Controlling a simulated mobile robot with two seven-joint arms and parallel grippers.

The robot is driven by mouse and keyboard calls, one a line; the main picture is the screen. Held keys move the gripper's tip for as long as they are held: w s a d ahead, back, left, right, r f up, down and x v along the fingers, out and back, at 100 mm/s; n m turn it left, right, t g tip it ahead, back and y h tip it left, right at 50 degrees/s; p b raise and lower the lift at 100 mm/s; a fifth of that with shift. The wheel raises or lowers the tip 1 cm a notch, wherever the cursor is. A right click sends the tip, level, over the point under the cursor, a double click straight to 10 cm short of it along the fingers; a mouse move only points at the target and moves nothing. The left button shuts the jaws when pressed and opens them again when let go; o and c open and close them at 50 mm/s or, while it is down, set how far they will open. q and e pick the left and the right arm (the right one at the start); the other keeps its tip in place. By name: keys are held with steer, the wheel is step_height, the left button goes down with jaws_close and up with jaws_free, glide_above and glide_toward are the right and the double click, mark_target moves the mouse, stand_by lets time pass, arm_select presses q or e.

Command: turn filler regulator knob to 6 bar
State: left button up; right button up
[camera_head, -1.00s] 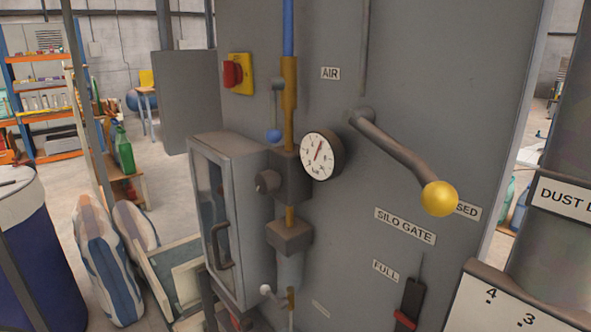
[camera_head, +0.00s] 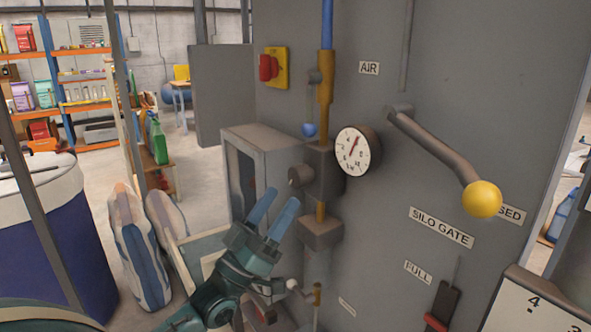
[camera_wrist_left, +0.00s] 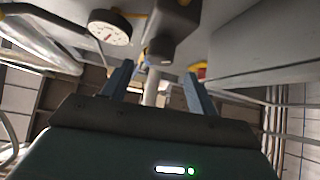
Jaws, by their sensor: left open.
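The filler regulator is a dark block (camera_head: 322,172) on the grey panel. Its round dark knob (camera_head: 300,176) sticks out on the left side, and the knob also shows in the left wrist view (camera_wrist_left: 160,50). A round white gauge (camera_head: 358,150) with a red needle sits to the right of the block; its numbers are too small to read. My left gripper (camera_head: 281,200), with blue fingers, is open and empty, just below and left of the knob. In the left wrist view the knob appears beyond and between the two fingertips, apart from them. My right gripper is not in view.
A long lever with a yellow ball (camera_head: 482,199) juts out right of the gauge. A grey cabinet (camera_head: 262,145) stands behind my left gripper. A small blue-ball valve lever (camera_head: 309,130) hangs above the regulator. A red-yellow switch (camera_head: 272,67) is higher up.

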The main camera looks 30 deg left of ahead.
mark_target(293, 181)
arm_select(q)
steer(key=shift+y, duration=0.3)
steer(key=p+x, duration=0.1)
steer(key=x, duration=0.4)
steer(key=shift+s+r, duration=0.1)
steer(key=shift+s, duration=0.05)
steer(key=shift+w+d+r+p, duration=0.1)
steer(key=shift+w+r+p, duration=0.25)
steer(key=shift+w, duration=0.2)
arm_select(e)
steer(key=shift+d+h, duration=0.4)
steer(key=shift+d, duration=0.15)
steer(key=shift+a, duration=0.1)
